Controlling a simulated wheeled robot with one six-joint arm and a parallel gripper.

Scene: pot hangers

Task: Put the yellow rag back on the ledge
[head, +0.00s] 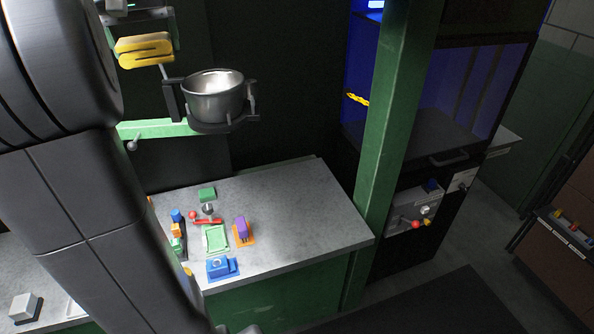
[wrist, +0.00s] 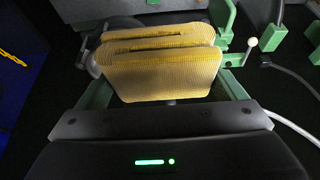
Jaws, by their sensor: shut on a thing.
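The yellow rag (wrist: 160,75) is folded, with a ribbed surface, and fills the middle of the wrist view. My gripper (wrist: 166,92) is shut on it, with a green finger along each side of the rag. In the head view the rag (head: 145,50) is high at the upper left, off the worktop, beside the pot. The rag hides what lies directly beyond it in the wrist view. I cannot tell for sure which surface is the ledge, or whether the rag touches one.
A steel pot (head: 214,98) sits in a dark holder right of the rag. A green bar (head: 160,128) with a knob is below. The grey worktop (head: 310,215) has small coloured parts at left and bare room at right. A green post (head: 390,120) stands right.

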